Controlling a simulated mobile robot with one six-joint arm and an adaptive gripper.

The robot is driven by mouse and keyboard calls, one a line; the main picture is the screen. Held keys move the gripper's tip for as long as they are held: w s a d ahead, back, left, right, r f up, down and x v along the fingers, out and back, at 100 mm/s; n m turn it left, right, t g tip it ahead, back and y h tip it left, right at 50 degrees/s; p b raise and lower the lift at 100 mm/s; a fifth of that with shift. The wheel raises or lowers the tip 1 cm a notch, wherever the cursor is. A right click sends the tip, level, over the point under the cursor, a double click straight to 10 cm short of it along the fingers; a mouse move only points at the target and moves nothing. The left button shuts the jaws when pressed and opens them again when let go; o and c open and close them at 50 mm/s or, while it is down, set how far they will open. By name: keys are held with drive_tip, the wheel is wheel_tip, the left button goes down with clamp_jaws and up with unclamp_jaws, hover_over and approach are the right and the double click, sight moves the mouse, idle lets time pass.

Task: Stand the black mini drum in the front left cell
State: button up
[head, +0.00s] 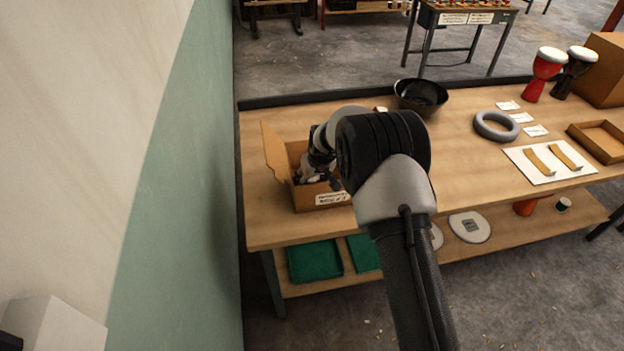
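An open cardboard box (299,196) with a raised flap and a white label stands at the left end of the wooden table. My gripper (318,178) is down at the box, at or inside its opening. My wrist and arm cover much of it, so I cannot tell if its fingers are open or shut, or if they hold anything. The box's cells and contents are mostly hidden. A black goblet drum (573,71) with a white head stands upright at the back right of the table; I cannot tell whether it is the mini drum.
A red goblet drum (541,77) stands beside the black one. A black bowl (420,96), a grey ring (496,126), a white sheet with two tan curved pieces (533,178) and a shallow tray (598,138) occupy the table. A wall (190,200) borders the left.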

drive_tip(key=shift+o, duration=0.9)
drive_tip(key=shift+r, duration=0.25)
drive_tip(key=s+d+r+m+p, duration=0.1)
drive_tip(key=s+d+r+p, duration=0.3)
drive_tip(key=r, duration=0.7)
drive_tip(key=s+d+r+b, duration=0.15)
drive_tip(key=s+r, duration=0.35)
drive_tip(key=r, duration=0.5)
drive_tip(key=s+d+r+m, duration=0.1)
drive_tip(key=s+d+r, duration=0.6)
drive_tip(key=s+r, duration=0.3)
drive_tip(key=s+d+m+h, duration=0.1)
drive_tip(key=s+d, duration=0.2)
drive_tip(key=s, duration=0.9)
drive_tip(key=s+d+m+h, duration=0.1)
drive_tip(key=s+d, duration=0.3)
drive_tip(key=s, duration=0.9)
drive_tip(key=shift+r+m+p, duration=0.25)
drive_tip(key=shift+m+p, duration=0.05)
drive_tip(key=shift+m, duration=0.3)
